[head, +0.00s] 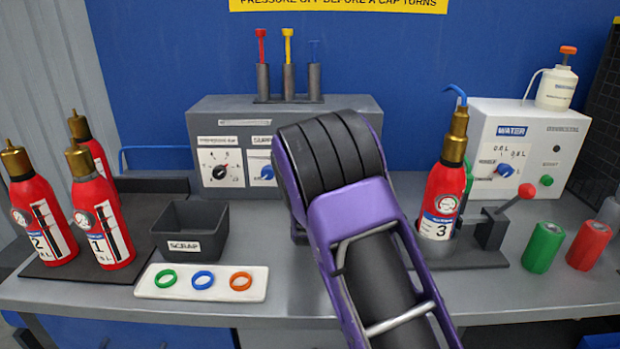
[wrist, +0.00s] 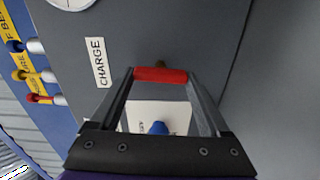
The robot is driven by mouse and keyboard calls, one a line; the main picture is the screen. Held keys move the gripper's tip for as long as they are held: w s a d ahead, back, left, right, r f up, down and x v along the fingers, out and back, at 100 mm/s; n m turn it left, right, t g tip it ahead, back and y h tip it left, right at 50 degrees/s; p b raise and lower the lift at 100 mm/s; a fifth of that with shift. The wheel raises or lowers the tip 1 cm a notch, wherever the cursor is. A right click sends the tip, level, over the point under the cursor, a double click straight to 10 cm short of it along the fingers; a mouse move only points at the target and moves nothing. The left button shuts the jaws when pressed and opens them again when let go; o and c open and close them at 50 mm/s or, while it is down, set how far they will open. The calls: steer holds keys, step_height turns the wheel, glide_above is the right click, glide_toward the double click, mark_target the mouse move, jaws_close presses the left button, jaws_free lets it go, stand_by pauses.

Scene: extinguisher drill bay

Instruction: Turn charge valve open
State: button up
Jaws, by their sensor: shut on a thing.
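In the wrist view, a red bar handle (wrist: 160,75) lies crosswise on the grey panel, beside a white label (wrist: 98,62) reading CHARGE. It looks like the charge valve's handle, with a small brass-coloured part just behind it. My gripper (wrist: 161,77) has one finger at each end of the red handle and is shut on it. In the head view, my purple and black arm reaches to the grey control box (head: 222,103) and hides the gripper and the valve.
A blue knob (wrist: 158,128) on a white plate sits between my fingers, nearer the palm. Extinguisher 3 (head: 440,195) stands upright right of my arm, with a blue hose on top. A scrap bin (head: 188,228) and ring tray (head: 180,291) are left. Extinguishers 1 (head: 102,215) and 2 (head: 40,215) stand far left.

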steer(key=shift+n, duration=0.5)
steer(key=o, duration=1.2)
steer(key=shift+s, duration=0.15)
steer(key=s+p, duration=0.1)
steer(key=s, duration=1.6)
steer(key=shift+s+d, duration=0.1)
